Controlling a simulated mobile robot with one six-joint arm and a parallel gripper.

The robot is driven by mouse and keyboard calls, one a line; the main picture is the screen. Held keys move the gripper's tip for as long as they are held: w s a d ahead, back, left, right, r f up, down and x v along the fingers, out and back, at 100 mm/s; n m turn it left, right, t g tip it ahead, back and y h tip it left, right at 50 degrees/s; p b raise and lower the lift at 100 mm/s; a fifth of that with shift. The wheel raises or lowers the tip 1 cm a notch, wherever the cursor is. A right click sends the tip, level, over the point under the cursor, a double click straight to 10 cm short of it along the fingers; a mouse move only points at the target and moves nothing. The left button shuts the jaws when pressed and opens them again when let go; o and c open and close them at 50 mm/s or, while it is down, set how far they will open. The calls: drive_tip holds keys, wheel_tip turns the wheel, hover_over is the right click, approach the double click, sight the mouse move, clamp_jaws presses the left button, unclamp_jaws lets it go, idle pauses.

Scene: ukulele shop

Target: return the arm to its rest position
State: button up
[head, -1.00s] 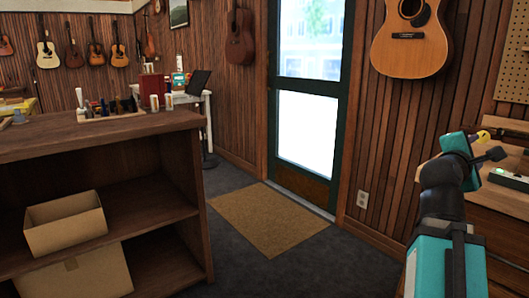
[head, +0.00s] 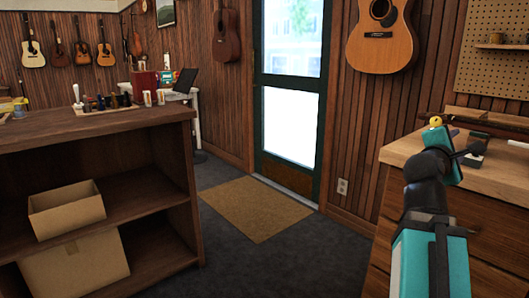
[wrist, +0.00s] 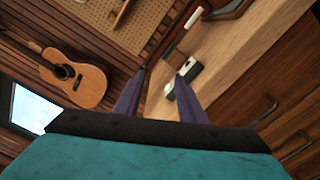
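My arm rises from the lower right of the head view, with a teal forearm, a black joint and a teal wrist part. My gripper's fingers are hard to make out there. In the wrist view my gripper (wrist: 160,75) shows two purple fingers spread apart with nothing held between them. They point toward the wooden workbench top (wrist: 238,52), which also shows in the head view (head: 500,178). I cannot tell how high the fingertips are above it.
A small green-and-white item (wrist: 190,68) lies on the workbench. An acoustic guitar (head: 382,48) hangs on the wall. A brown shelf counter (head: 100,136) with an open cardboard box (head: 66,215) stands at left. A tan mat (head: 255,208) lies before the glass door (head: 290,115).

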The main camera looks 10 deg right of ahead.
drive_tip(key=w+a+f+n+y+p, duration=0.25)
drive_tip(key=w+a+f+p, duration=0.3)
drive_tip(key=f, duration=0.35)
drive_tip(key=w+a+f+n+y+p, duration=0.1)
drive_tip(key=w+a+f+y+p, duration=0.25)
drive_tip(key=w+f+p, duration=0.45)
drive_tip(key=s+a+f+g+y+p, duration=0.1)
drive_tip(key=s+a+f+g+p, duration=0.15)
drive_tip(key=a+f, duration=0.55)
drive_tip(key=s+a+f+g+y+p, duration=0.2)
drive_tip(key=a+f+p, duration=0.15)
drive_tip(key=f, duration=0.95)
drive_tip(key=s+a+f+m+g+y+p, duration=0.1)
drive_tip(key=s+a+f+m+g+p, duration=0.15)
drive_tip(key=s+a+f, duration=0.45)
drive_tip(key=s+a+f+m+g+y+p, duration=0.15)
drive_tip(key=s+a+f+p, duration=0.25)
drive_tip(key=s+f, duration=0.5)
drive_tip(key=s+a+f+m+g+y, duration=0.1)
drive_tip(key=s+a+f+m+g, duration=0.1)
drive_tip(key=s, duration=0.5)
drive_tip(key=s+a+f+m+g+y+p, duration=0.1)
drive_tip(key=s+a+f+m+g, duration=0.1)
drive_tip(key=s+a+m, duration=0.2)
drive_tip(key=s+a+f+m+g+y+p, duration=0.1)
drive_tip(key=s+a+m, duration=0.3)
drive_tip(key=s, duration=0.5)
drive_tip(key=shift+s+f+m+g, duration=0.3)
drive_tip(key=shift+f+m+g, duration=0.3)
drive_tip(key=shift+m+g, duration=0.2)
